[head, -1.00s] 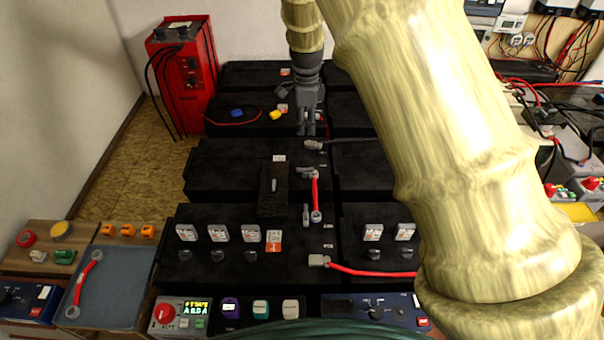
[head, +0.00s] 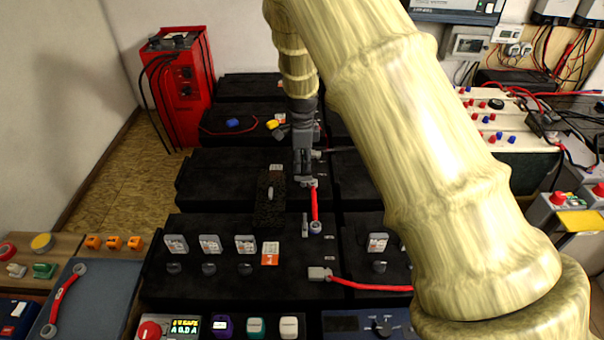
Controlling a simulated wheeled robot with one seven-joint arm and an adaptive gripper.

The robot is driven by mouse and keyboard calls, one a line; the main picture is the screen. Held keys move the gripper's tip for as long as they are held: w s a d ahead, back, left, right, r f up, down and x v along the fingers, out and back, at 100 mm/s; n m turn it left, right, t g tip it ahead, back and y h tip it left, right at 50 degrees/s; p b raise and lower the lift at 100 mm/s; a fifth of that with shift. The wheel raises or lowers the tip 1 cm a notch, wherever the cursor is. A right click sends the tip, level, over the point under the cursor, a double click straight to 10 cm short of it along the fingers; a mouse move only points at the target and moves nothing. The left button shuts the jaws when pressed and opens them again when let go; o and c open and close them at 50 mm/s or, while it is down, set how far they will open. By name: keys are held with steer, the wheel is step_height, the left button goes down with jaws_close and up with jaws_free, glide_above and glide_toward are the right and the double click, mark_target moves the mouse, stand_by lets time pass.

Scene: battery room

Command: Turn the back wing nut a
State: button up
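My gripper (head: 303,178) points straight down over the middle black battery block (head: 225,170). Its fingertips are at the back wing nut (head: 309,184), at the far end of a red link (head: 315,204). The fingers hide most of this nut, and I cannot tell whether they are closed on it. A grey upright piece (head: 305,224), which looks like another wing nut, stands beside the link's near end on the front block.
A dark textured block (head: 270,200) stands left of the gripper. A red cable with a grey lug (head: 320,273) lies on the front block (head: 200,287). A red charger cabinet (head: 180,88) stands at back left. My arm covers much of the right side.

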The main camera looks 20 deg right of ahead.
mark_target(302, 177)
steer(key=shift+f+p, duration=0.3)
steer(key=shift+f, duration=2.4)
steer(key=shift+c, duration=0.4)
jaws_close()
